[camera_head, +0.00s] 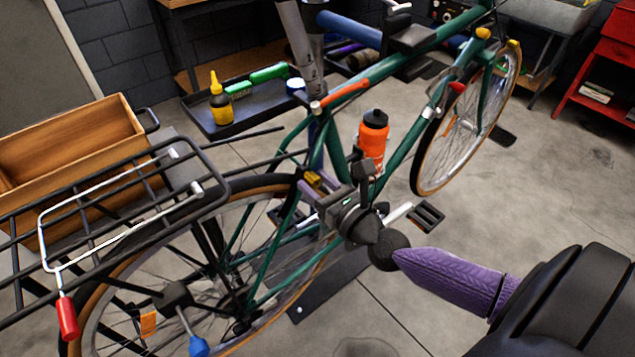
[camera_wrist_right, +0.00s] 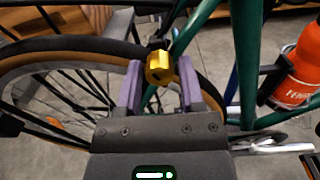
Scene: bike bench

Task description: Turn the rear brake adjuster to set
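The rear brake adjuster, a gold knob (camera_wrist_right: 159,67), shows at the centre of the right wrist view. In the head view it is a small yellow piece (camera_head: 313,178) beside the green frame, above the rear wheel. My right gripper (camera_wrist_right: 161,78) has a purple finger on each side of the knob, with a narrow gap visible on both sides, so it looks open around it. In the head view my right gripper (camera_head: 318,183) reaches in from the right, partly hiding the frame and crank behind it. My left gripper is not in view.
The green bicycle frame (camera_head: 400,160) and orange bottle (camera_head: 373,136) are close to my right gripper. The black rear rack (camera_head: 215,168) and a wooden crate (camera_head: 130,125) are at left. A tray (camera_head: 240,120) with a yellow bottle (camera_head: 220,103) stands behind.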

